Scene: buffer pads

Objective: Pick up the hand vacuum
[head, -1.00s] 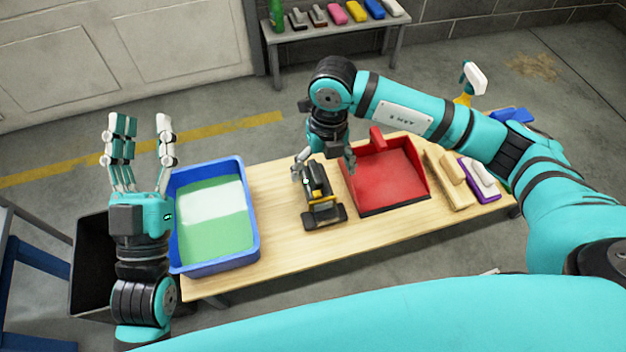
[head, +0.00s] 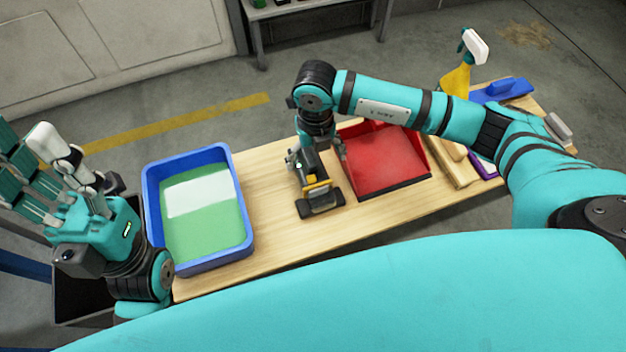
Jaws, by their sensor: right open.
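The hand vacuum (head: 318,196), black and grey with a yellow band, lies on the wooden table left of the red dustpan. Its wide black head points towards me. My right gripper (head: 316,158) comes down from above over the far end of the vacuum. Its fingers are open, one on each side of the body; I cannot tell whether they touch it. The wrist hides the far end of the vacuum. My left gripper (head: 36,172) is at the left edge of the view, fingers spread open and empty, away from the vacuum.
A blue tub (head: 246,225) with green and white contents stands on the table's left. The red dustpan (head: 385,160) is close on the right. Bare tabletop (head: 275,235) lies between tub and vacuum.

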